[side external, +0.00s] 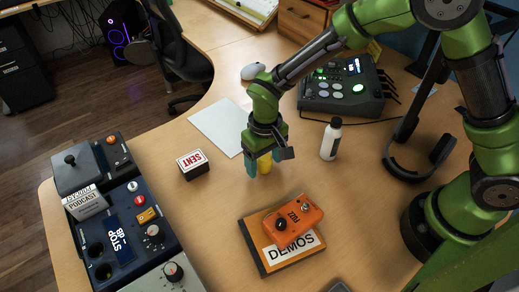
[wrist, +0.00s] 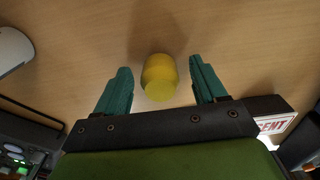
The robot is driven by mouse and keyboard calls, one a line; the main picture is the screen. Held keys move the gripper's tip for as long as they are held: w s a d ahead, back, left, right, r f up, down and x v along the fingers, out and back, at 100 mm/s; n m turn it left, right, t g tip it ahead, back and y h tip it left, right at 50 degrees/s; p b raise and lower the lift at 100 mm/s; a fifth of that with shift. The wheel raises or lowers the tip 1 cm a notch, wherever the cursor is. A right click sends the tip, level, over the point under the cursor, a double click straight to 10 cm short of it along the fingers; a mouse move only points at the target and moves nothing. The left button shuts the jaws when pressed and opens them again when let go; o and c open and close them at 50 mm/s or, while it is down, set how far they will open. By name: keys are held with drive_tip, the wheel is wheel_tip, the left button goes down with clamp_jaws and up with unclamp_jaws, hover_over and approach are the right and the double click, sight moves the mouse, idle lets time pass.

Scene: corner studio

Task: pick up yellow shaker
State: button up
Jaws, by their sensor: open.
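The yellow shaker (wrist: 159,78) stands on the wooden desk between the two teal fingers of my gripper (wrist: 160,88) in the wrist view. A gap shows on each side of it, so the fingers are open and do not touch it. In the side external view the yellow shaker (side external: 264,163) is partly hidden by my gripper (side external: 259,165), which points down around it near the middle of the desk.
An orange pedal (side external: 293,220) rests on the DEMOS box (side external: 262,258) in front. A white bottle (side external: 331,139), headphones (side external: 420,135) and an audio mixer (side external: 343,90) are right and behind. A paper sheet (side external: 215,122) lies behind left.

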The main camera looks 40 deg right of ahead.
drive_tip(key=shift+c, duration=0.5)
drive_tip(key=c, duration=1)
drive_tip(key=shift+c, duration=0.2)
drive_tip(key=shift+r, duration=0.1)
